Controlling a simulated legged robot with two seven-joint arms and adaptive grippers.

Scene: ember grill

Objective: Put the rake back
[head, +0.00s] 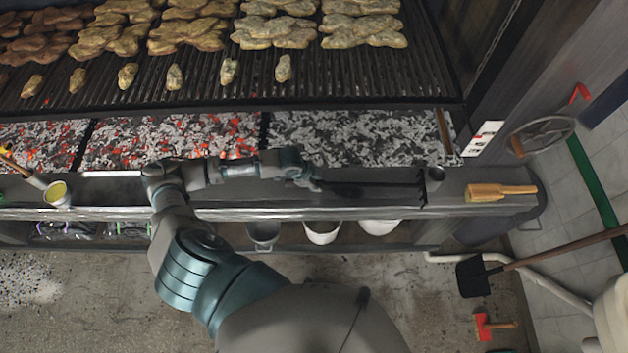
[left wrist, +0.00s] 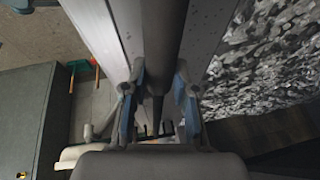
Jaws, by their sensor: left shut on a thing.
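The rake (head: 375,185) is a dark tool with a thin shaft and a toothed crossbar head at its right end. It lies along the metal ledge (head: 300,213) in front of the coal bed; I cannot tell if it touches the ledge. My left gripper (head: 309,182) is shut on the rake near the left end of its visible shaft. In the left wrist view the rake's dark shaft (left wrist: 165,45) runs between both fingers of my left gripper (left wrist: 158,100). My right gripper is in neither view.
The coal bed (head: 350,138) lies just behind the ledge, under the grill grate (head: 330,78) with meat. A yellow-filled cup (head: 58,195) is at left.

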